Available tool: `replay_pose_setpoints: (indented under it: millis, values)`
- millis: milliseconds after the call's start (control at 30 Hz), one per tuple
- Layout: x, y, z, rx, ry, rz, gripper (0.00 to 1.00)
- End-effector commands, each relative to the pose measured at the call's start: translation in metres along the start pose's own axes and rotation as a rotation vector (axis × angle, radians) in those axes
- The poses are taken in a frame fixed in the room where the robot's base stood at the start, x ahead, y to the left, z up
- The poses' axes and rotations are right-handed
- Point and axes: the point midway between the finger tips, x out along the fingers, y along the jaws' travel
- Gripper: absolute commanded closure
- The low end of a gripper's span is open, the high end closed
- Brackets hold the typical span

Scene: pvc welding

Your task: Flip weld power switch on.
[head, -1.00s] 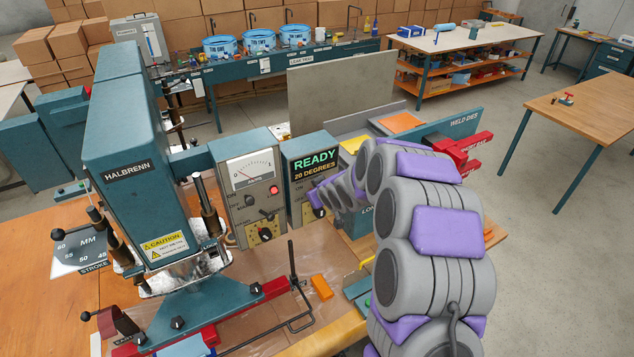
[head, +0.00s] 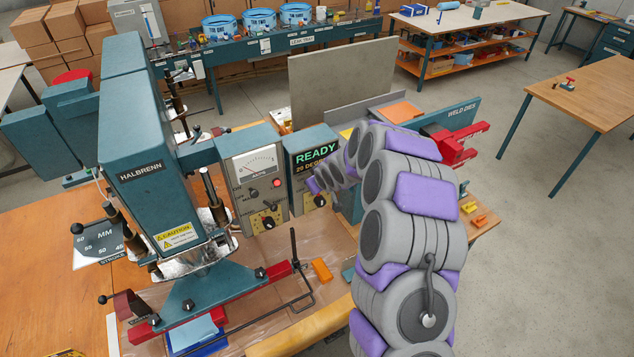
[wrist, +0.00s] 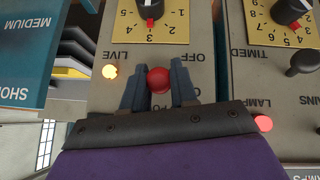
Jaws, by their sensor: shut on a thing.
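The weld power switch has a red ball knob (wrist: 158,80) and sits on the grey control panel (wrist: 120,30), which appears upside down in the wrist view. "OFF", "POWER" and "LIVE" are printed around it. My gripper (wrist: 159,88) has its two dark fingers closed around the red knob, one on each side. A small lamp (wrist: 110,71) beside "LIVE" glows yellow-orange. In the head view, my arm reaches to the panel with the "READY" display (head: 316,153). My gripper's fingertips and the switch cannot be made out there.
A yellow dial (wrist: 152,22) lies beside the switch. The ammeter panel (head: 256,185) adjoins it, with a glowing red lamp (wrist: 263,123). The Halbrenn welding machine (head: 140,150) stands left, and the weld dies rack (head: 450,115) right. An orange block (head: 321,270) lies on the bench.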

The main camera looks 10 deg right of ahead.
Motion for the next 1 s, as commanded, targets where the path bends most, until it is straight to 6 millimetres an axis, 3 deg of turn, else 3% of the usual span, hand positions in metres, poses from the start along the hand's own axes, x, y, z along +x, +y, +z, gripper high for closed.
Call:
replay_pose_setpoints:
  millis: [133,167,367,767,1000]
  values:
    - [-0.003,0.003,-0.007,-0.001,0.017,0.006,1.00]
    - [-0.003,0.003,-0.007,-0.001,0.017,0.006,0.71]
    - [-0.002,0.002,-0.005,-0.001,0.013,0.004,0.52]
    - [-0.007,0.001,-0.002,0.000,0.007,0.002,0.52]
    - [-0.033,0.002,-0.002,0.002,0.008,0.005,0.52]
